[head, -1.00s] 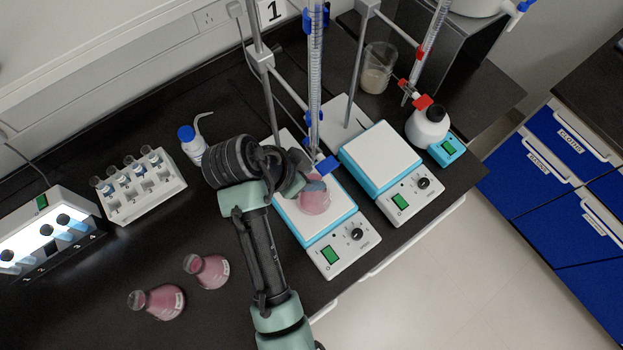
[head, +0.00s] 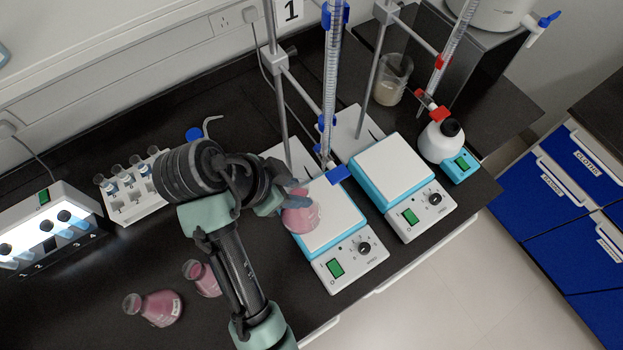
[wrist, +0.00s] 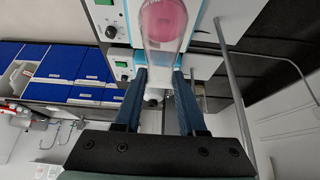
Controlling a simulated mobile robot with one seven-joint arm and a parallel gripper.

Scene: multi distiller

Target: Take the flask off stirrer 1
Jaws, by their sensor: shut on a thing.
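The flask (head: 301,216) holds pink liquid and is gripped by my gripper (head: 292,194). In the head view it overlaps the left edge of the left stirrer's white plate (head: 335,212); whether it touches the plate is hard to tell. A burette (head: 331,80) with a blue tap hangs over the back of the plate, right of the flask.
Stand rods (head: 278,95) rise behind the stirrer. Two pink flasks (head: 160,308) stand at the front left. A vial rack (head: 128,200) is left of my arm, which partly hides a wash bottle (head: 194,134).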

